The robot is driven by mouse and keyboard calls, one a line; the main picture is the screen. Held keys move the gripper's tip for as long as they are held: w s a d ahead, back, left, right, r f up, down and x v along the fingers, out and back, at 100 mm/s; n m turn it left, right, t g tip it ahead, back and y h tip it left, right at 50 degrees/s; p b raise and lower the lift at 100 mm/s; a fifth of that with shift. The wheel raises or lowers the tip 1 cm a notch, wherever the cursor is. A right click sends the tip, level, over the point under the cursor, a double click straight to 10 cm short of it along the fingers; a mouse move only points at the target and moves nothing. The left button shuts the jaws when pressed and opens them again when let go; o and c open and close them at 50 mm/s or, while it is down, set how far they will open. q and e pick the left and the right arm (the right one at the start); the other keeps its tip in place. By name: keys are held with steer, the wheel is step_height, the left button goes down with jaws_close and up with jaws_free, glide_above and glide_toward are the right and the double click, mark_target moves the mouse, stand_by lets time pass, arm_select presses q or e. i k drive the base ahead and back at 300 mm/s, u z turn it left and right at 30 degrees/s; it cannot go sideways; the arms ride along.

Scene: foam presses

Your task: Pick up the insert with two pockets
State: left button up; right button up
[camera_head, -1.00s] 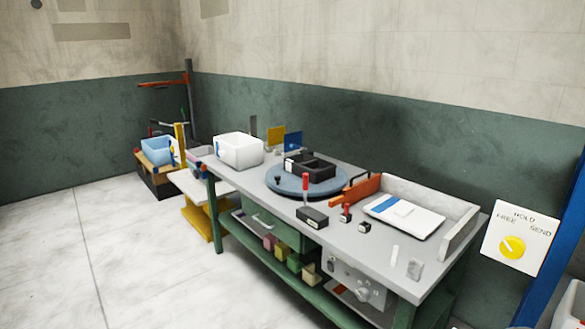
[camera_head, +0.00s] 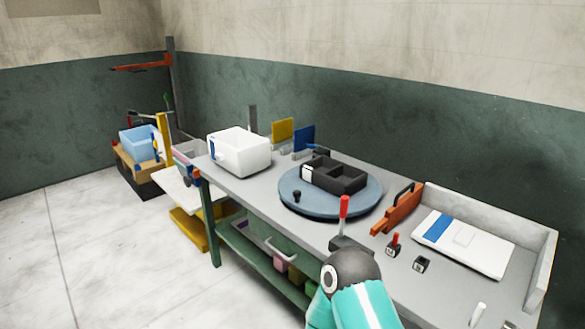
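A black insert with open pockets (camera_head: 337,176) lies on the round blue-grey turntable (camera_head: 305,208) on the workbench. Two pockets seem to show in it, with a white label on its left end. A teal and black part of my own arm is at the bottom centre of the view, in front of the bench edge. Neither gripper's fingers are in view.
A white box (camera_head: 240,152) stands left of the turntable. A red-handled lever (camera_head: 344,208), an orange piece (camera_head: 398,209), small red-and-black switches (camera_head: 394,243) and a white panel in a grey tray (camera_head: 468,243) are to the right. Open floor lies at left.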

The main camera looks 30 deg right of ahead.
mark_target(338, 178)
steer(key=z, duration=0.25)
steer(key=i, duration=1.2)
steer(key=z, duration=0.6)
steer(key=k, duration=0.8)
steer(key=z, duration=0.2)
steer(key=i, duration=0.85)
steer(key=u, duration=0.1)
